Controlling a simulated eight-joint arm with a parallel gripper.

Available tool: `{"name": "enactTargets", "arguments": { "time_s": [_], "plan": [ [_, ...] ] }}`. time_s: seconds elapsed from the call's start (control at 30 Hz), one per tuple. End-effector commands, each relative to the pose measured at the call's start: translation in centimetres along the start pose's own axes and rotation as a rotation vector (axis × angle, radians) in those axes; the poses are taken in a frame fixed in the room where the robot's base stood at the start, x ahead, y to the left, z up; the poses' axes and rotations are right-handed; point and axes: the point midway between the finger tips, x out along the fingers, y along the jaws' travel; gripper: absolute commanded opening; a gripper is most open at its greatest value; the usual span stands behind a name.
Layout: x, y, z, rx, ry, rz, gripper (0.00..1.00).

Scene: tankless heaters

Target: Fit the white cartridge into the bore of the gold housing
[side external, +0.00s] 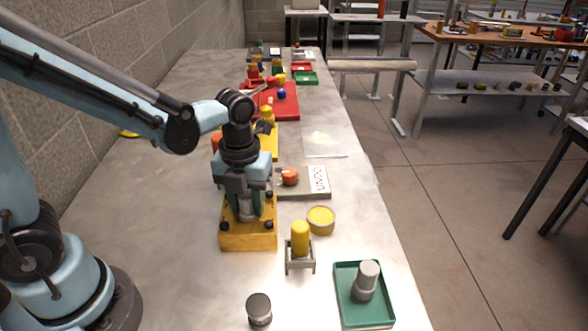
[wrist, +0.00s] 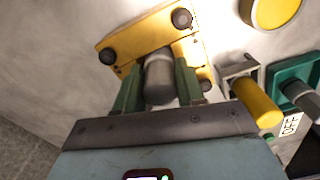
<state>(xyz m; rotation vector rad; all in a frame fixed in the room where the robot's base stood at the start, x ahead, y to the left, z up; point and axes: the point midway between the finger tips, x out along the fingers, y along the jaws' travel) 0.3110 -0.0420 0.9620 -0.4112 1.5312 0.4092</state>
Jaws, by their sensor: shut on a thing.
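The gold housing (side external: 248,237) is a yellow-gold block with dark corner knobs, on the table below my gripper (side external: 244,208). In the wrist view the housing (wrist: 150,32) lies just beyond the fingertips. The cartridge points at the middle of the housing. Its far end and the bore are hidden, so I cannot tell how deep it sits.
A yellow cylinder (side external: 300,238) stands in a grey holder, with a round yellow-topped piece (side external: 320,219) behind it. A green tray (side external: 345,318) holds a grey cylinder (side external: 367,276). A dark-topped cylinder (side external: 259,308) stands at the front. An orange knob (side external: 290,176) sits on a labelled plate.

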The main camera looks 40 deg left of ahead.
Motion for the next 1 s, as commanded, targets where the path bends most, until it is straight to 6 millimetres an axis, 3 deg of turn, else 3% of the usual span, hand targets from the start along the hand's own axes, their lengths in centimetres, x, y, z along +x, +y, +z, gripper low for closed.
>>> {"name": "enactTargets", "arguments": {
  "time_s": [0.37,0.4,0.53,0.77,1.0],
  "plan": [
    [1.1,-0.1,0.1,0.000,-0.004,-0.003,0.07],
    [1.1,-0.1,0.1,0.000,-0.005,-0.003,0.44],
    [1.1,-0.1,0.1,0.000,-0.005,-0.002,0.62],
    [0.1,-0.1,0.1,0.000,-0.006,-0.002,0.63],
    [-3.0,0.0,0.0,0.000,-0.003,-0.001,0.64]
  ]
}}
